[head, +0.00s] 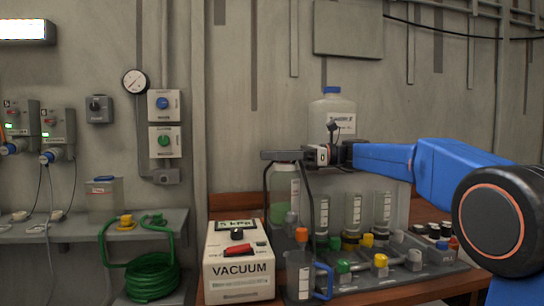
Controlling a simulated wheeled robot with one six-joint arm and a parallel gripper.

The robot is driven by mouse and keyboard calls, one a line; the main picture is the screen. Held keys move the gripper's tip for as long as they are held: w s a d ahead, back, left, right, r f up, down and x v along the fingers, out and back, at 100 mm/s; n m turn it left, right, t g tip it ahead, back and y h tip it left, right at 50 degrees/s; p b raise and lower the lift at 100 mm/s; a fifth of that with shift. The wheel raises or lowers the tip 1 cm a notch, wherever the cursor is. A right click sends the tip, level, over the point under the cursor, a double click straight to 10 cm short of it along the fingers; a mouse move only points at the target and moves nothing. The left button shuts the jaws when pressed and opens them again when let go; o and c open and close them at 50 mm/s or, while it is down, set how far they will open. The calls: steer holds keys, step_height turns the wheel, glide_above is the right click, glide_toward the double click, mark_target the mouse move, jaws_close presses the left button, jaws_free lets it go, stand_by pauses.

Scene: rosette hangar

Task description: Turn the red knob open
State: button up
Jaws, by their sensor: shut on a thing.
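The small red-orange knob (301,235) stands on the bench among the coloured valves, just behind a clear jug with a blue handle. My gripper (292,232) reaches in from the right, and its two long dark fingers hang down on either side of the knob's place. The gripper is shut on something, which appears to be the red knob. The contact is too small to see clearly, and so is the knob's turn angle. A bottle of green liquid (281,209) shows behind the fingers.
A white VACUUM box (239,280) with a display and a red switch stands to the left. The clear jug (299,285) is close in front. A grey rack (400,280) holds several yellow, green and white valves.

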steer(key=shift+s+d+n+g+h, duration=0.15)
steer(key=shift+n+g+h, duration=0.25)
steer(key=shift+n+g, duration=0.45)
steer(key=shift+s+n+g+h, duration=0.25)
steer(key=shift+n+g+h, duration=0.25)
steer(key=shift+g, duration=0.65)
steer(key=shift+s+d+n+g+h, duration=0.1)
steer(key=shift+s+n+g+h, duration=0.15)
steer(key=shift+n+g, duration=0.65)
steer(key=shift+g, duration=0.3)
steer(key=o, duration=1)
steer(key=shift+o, duration=0.2)
steer(key=shift+d, duration=0.1)
